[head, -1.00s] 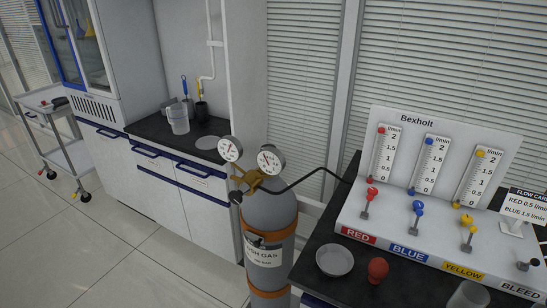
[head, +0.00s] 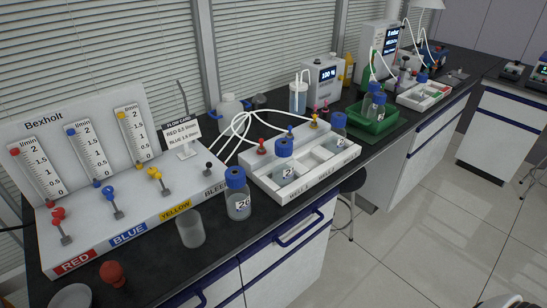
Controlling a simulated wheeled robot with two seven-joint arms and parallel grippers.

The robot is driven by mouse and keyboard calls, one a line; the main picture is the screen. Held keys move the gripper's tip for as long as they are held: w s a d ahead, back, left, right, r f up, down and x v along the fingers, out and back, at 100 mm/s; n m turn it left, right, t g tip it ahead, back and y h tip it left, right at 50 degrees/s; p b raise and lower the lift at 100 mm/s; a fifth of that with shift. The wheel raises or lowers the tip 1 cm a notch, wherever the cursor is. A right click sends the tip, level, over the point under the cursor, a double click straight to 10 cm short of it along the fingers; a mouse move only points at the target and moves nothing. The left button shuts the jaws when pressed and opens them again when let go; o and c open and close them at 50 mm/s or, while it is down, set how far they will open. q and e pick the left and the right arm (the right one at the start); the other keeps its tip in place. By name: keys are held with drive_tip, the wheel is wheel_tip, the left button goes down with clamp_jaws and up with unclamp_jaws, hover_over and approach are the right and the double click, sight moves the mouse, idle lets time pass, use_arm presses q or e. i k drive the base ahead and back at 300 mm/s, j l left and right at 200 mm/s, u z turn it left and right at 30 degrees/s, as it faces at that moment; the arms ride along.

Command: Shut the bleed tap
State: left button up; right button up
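The bleed tap (head: 209,168) is a small grey lever with a black knob, at the right end of the white Bexholt gas panel (head: 45,205), above the BLEED label (head: 214,188). Whether it is open or shut cannot be told at this size. To its left on the same panel are the yellow tap (head: 159,180), the blue tap (head: 112,200) and the red tap (head: 61,223). Neither of my grippers is in view.
An empty clear beaker (head: 191,229) and a blue-capped bottle (head: 237,194) stand in front of the panel's right end. A flow card (head: 181,135) stands behind the tap. White tubes run to a white well tray (head: 300,165). Open floor (head: 430,230) lies at right.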

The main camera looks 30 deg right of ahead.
sight(209, 165)
drive_tip(key=z, duration=0.4)
drive_tip(key=i+l, duration=0.2)
drive_tip(key=l, duration=0.15)
drive_tip(key=i+l, duration=0.2)
drive_tip(key=i+l+u, duration=0.1)
drive_tip(key=l, duration=0.35)
drive_tip(key=i, duration=0.05)
